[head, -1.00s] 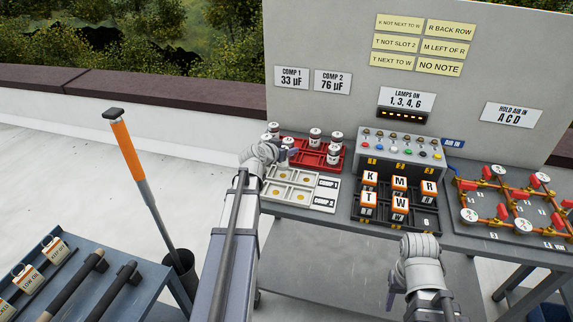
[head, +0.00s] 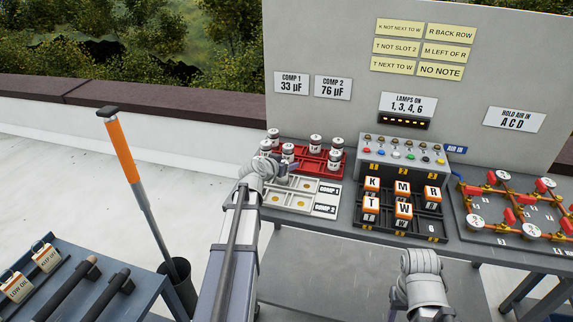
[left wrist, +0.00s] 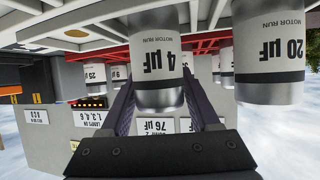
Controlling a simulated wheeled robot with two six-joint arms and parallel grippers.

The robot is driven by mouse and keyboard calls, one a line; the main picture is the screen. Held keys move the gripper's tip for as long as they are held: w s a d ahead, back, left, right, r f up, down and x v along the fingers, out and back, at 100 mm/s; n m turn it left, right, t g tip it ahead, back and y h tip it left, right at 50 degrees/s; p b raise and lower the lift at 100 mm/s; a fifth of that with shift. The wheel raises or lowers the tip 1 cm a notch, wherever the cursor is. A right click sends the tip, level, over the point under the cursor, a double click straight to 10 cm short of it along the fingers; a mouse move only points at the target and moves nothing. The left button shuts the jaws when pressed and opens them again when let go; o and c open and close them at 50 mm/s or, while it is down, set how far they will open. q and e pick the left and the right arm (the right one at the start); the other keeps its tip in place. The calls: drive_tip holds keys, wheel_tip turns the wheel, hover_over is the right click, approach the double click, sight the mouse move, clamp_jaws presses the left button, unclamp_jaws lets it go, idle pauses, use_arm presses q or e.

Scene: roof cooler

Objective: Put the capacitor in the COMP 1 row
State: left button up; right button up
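Several silver capacitors with white labels stand in a red rack (head: 326,168) at the back left of the bench in the head view. The pale tray in front has a COMP 1 row (head: 312,184) behind a COMP 2 row (head: 287,207); no capacitor shows in its visible pockets. My left gripper (head: 281,177) is over the rack's front left and the tray. In the upside-down left wrist view, its open fingers (left wrist: 160,90) point at a 4 µF capacitor (left wrist: 160,55), one on each side; contact is unclear. A 20 µF capacitor (left wrist: 268,50) stands beside it.
Cards read COMP 1 33 µF (head: 291,83) and COMP 2 76 µF (head: 333,88). A side table (head: 140,286) is at the lower left.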

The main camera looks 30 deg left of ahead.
use_arm(q)
drive_tip(key=shift+o, duration=1.4)
drive_tip(key=shift+r, duration=0.1)
drive_tip(key=shift+s+r+p, duration=0.1)
drive_tip(key=shift+r+p, duration=0.1)
drive_tip(key=shift+p, duration=0.1)
drive_tip(key=p+v, duration=0.5)
drive_tip(key=v, duration=0.6)
drive_tip(key=shift+s, duration=0.4)
